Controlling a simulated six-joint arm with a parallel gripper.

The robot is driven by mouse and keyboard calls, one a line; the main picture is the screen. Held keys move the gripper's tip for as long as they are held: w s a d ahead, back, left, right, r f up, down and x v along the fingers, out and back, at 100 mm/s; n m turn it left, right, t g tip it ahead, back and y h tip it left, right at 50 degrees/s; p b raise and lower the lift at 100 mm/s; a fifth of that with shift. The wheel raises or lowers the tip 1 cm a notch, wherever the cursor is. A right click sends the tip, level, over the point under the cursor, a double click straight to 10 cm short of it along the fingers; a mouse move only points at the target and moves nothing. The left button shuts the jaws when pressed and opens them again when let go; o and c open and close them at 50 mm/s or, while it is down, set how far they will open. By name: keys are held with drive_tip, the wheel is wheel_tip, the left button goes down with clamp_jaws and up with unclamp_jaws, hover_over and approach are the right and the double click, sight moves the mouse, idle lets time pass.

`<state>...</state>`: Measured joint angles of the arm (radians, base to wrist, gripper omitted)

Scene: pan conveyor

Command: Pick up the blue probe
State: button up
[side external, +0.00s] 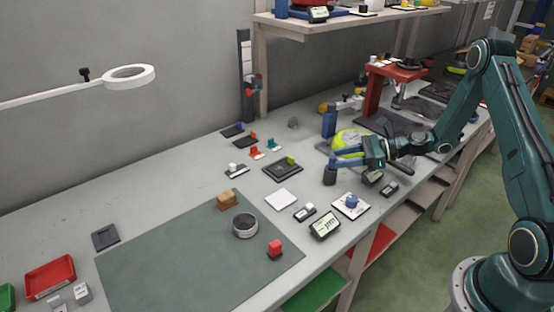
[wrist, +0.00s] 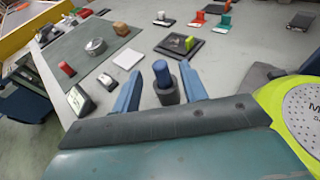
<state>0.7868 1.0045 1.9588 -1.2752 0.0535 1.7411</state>
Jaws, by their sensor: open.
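The blue probe (wrist: 161,72) stands upright in a dark grey round holder (wrist: 168,96) in the wrist view. In the side view the dark holder (side external: 330,177) stands on the bench just below my fingertips, and the probe's top is partly hidden by the fingers. My gripper (wrist: 160,84) is open, with one blue finger on each side of the probe and a gap on both sides. It also shows in the side view (side external: 341,156), reaching in from the right, low over the bench. Nothing is held.
A yellow-green round device (side external: 345,139) is close behind my gripper. A blue upright block (side external: 329,123) stands farther back. A white plate with a blue knob (side external: 351,203) and a display box (side external: 325,226) are nearer the front edge. A green mat (side external: 180,262) lies left.

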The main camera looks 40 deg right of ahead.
sight(333, 156)
drive_tip(key=shift+x, duration=1.8)
drive_tip(key=shift+f, duration=0.1)
clamp_jaws()
